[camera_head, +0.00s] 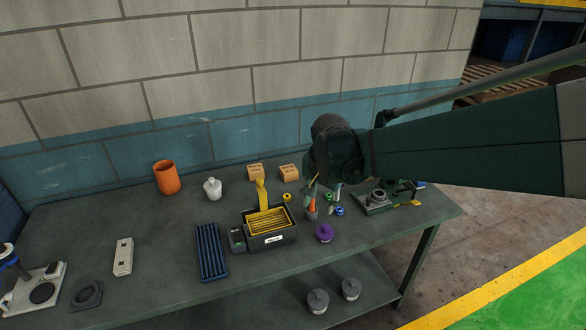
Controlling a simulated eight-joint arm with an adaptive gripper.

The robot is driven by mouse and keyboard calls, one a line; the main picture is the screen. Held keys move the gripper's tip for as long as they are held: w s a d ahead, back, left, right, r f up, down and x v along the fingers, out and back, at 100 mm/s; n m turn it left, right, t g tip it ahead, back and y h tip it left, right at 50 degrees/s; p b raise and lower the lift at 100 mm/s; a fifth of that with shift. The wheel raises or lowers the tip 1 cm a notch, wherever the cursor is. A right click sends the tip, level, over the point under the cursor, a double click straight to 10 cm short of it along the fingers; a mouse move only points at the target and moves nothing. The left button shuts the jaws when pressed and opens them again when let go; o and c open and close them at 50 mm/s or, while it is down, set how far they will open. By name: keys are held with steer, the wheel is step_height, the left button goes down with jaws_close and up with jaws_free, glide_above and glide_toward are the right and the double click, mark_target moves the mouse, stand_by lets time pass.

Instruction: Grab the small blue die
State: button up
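A small blue item (340,211), which may be the blue die, lies on the workbench below my gripper; it is too small to identify surely. Another blue item (420,184) shows at the right, beside a dark fixture. My gripper (326,190) points down above the bench from the end of my arm, just above and left of the nearer blue item. The gripper's dark body hides the area behind it. Its fingers are small and overlap small parts and a tool cup, so I cannot see how far apart they are or whether they hold anything.
Close to my gripper are a cup with orange-handled tools (312,210), a purple spool (324,233) and a black bin with yellow slats (270,237). A dark fixture (378,199) stands right. Cardboard boxes (289,172) stand behind. The bench's front left is partly clear.

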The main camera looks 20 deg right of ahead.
steer(key=w+d+f+m+g+p, duration=0.2)
steer(key=w+d+f+m+p, duration=0.1)
steer(key=w+d+m+p, duration=0.3)
steer(key=m+g+p, duration=0.1)
steer(key=m+p, duration=0.2)
glide_toward(339, 209)
steer(key=shift+w+d+f, duration=0.1)
steer(key=shift+d+f, duration=0.05)
steer(key=shift+f, duration=0.25)
steer(key=shift+f, duration=0.1)
steer(key=shift+d+f, duration=0.1)
steer(key=shift+f, duration=1.1)
steer(key=shift+f, duration=0.1)
steer(key=shift+d+f, duration=0.15)
steer(key=shift+f, duration=1.1)
steer(key=shift+d+f, duration=0.15)
steer(key=shift+f, duration=1.1)
